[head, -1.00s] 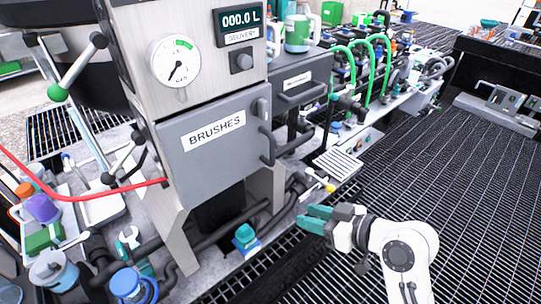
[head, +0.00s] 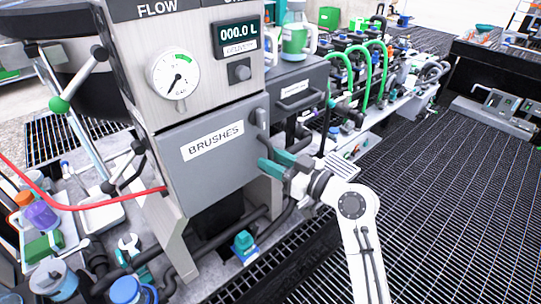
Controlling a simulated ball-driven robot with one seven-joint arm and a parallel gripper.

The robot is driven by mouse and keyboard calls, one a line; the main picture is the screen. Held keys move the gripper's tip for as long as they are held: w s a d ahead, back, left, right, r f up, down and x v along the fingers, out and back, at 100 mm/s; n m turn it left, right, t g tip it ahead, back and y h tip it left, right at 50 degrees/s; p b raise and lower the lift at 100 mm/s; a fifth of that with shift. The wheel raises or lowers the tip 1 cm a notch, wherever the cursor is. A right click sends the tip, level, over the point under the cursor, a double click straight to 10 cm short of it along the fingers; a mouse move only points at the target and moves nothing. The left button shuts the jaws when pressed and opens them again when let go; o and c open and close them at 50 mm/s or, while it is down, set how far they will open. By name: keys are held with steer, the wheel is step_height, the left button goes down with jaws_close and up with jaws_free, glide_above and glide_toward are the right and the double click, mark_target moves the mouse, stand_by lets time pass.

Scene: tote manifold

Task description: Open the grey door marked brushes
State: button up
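The grey door (head: 205,172) carries a white label reading BRUSHES and is closed, flush in the front of the metal cabinet. A dark upright handle (head: 263,143) stands out along its right edge, with a latch piece (head: 258,116) above it. My gripper (head: 270,161) is at the lower end of this handle, reaching in from the right. Its two teal fingers are apart, one above the other. The fingers hide the handle's lower end, and I cannot tell whether they touch it.
A gauge (head: 174,73) and a display (head: 237,36) sit above the door. A grey drawer (head: 298,92) stands to the right. A red hose (head: 90,205) crosses at the left. A small teal-topped bottle (head: 244,243) stands below. Open grating floor (head: 440,210) lies to the right.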

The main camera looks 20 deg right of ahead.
steer(key=shift+w+a, duration=0.3)
steer(key=shift+w, duration=0.2)
jaws_close()
stand_by(0.3)
